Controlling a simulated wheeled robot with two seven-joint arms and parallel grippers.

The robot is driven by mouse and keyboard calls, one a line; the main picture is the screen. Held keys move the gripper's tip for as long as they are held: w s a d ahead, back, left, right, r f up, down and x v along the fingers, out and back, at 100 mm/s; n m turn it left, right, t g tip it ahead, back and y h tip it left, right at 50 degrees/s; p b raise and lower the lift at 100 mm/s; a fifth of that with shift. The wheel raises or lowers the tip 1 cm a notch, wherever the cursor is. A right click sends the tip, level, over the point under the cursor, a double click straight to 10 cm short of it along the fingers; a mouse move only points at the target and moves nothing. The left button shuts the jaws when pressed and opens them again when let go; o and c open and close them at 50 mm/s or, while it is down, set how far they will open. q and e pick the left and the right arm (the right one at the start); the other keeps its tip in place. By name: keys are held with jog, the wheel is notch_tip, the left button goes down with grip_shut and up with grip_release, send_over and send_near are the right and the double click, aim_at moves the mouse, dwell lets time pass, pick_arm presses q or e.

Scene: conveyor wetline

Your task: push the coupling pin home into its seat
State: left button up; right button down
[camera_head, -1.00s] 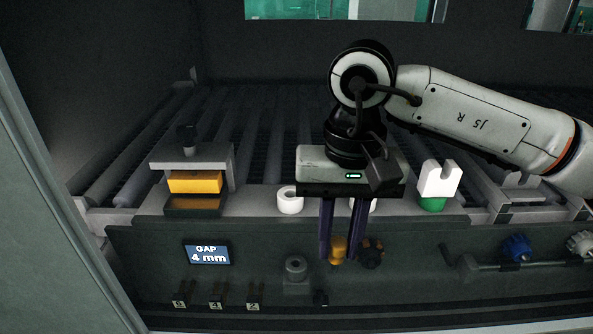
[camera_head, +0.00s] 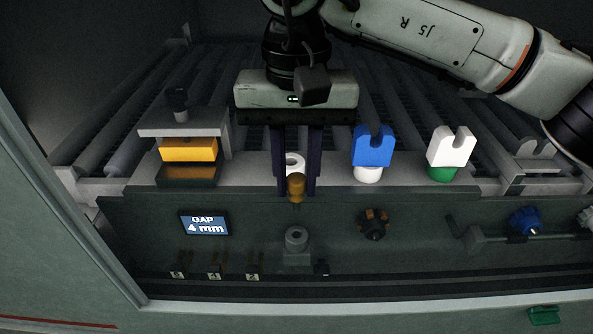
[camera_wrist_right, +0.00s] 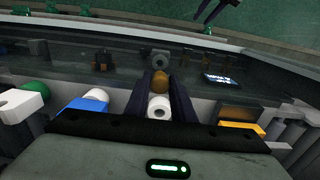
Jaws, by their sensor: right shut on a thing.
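The coupling pin (camera_head: 296,187) has an amber knob and a thin dark stem pointing down. My right gripper (camera_head: 297,190) is shut on it, with one dark finger on each side of the knob. The seat (camera_head: 297,238) is a grey round socket with a hole, on the front face of the machine. The pin hangs above the seat in the head view, apart from it and roughly in line. In the wrist view the pin's knob (camera_wrist_right: 160,82) shows between the fingers, with the seat (camera_wrist_right: 160,60) just beyond.
A white ring (camera_head: 294,163) stands behind the fingers. A blue fork on a white base (camera_head: 373,147) and a white fork on a green base (camera_head: 448,148) stand to the right. A dark star knob (camera_head: 374,222) is right of the seat. A display (camera_head: 205,225) reads 4 mm.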

aim_at(297, 200)
notch_tip(297, 200, down, 2)
jog(key=shift+f+b, duration=0.1)
jog(key=shift+b, duration=0.4)
jog(key=shift+f+b, duration=0.6)
jog(key=shift+f, duration=0.15)
jog(key=shift+f+b, duration=0.35)
jog(key=shift+f, duration=0.2)
pick_arm(q)
jog(key=shift+w+d+f, duration=0.4)
jog(key=shift+d+f, duration=0.1)
jog(key=shift+f, duration=0.2)
jog(key=shift+f, duration=0.15)
